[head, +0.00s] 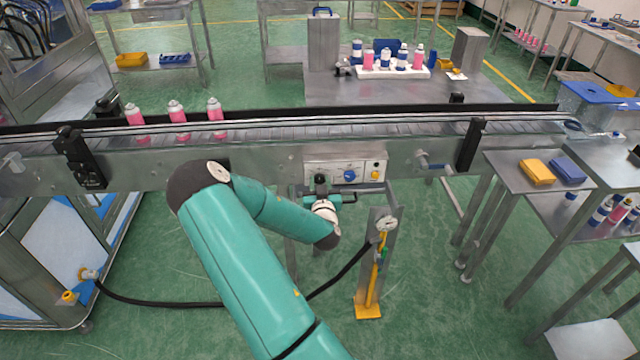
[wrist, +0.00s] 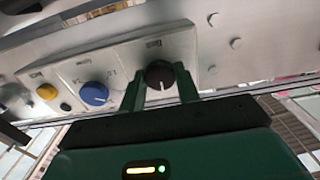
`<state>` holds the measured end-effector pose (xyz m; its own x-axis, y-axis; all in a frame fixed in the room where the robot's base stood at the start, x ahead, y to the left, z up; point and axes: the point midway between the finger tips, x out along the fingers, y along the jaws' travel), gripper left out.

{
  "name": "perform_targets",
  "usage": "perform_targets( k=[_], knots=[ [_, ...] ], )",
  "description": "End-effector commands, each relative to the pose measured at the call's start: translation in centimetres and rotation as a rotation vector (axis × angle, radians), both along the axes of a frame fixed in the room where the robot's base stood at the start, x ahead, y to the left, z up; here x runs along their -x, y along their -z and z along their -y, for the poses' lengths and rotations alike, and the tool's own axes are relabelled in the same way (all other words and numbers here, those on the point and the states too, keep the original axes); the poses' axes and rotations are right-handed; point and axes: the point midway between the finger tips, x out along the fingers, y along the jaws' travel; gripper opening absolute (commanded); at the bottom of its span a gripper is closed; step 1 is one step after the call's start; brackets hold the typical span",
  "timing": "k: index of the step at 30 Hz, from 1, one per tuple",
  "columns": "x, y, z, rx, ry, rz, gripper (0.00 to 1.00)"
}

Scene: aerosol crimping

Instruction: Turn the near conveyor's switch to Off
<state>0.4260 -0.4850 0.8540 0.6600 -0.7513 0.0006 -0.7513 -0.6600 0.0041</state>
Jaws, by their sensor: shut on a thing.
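The near conveyor (head: 240,155) runs across the head view, with a grey control panel (head: 335,165) on its front side. The panel also shows in the wrist view (wrist: 120,65). A black rotary switch (wrist: 160,73) with a white pointer line sits at one end of the panel. My gripper (wrist: 160,84) is shut on this switch, one finger on each side. The pointer line points down in the wrist picture. The labels are too small to read. In the head view my gripper (head: 320,188) is at the panel's left end and mostly covers the switch.
A blue knob (wrist: 94,93) and a yellow button (wrist: 47,92) sit beside the switch. Pink cans (head: 178,120) stand on the belt. A gauge stand (head: 376,270) with a black hose is right of my arm. A side table (head: 520,170) stands further right.

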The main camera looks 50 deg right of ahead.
Motion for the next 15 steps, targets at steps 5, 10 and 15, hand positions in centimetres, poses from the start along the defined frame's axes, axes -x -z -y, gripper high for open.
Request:
perform_targets(
  k=[5,10,15],
  knots=[
    [0.0,0.02,-0.03,0.022,0.0,-0.026,0.09],
    [0.0,0.04,-0.04,0.073,0.0,-0.085,0.09],
    [0.01,0.07,-0.04,0.156,-0.001,-0.179,0.09]
  ],
)
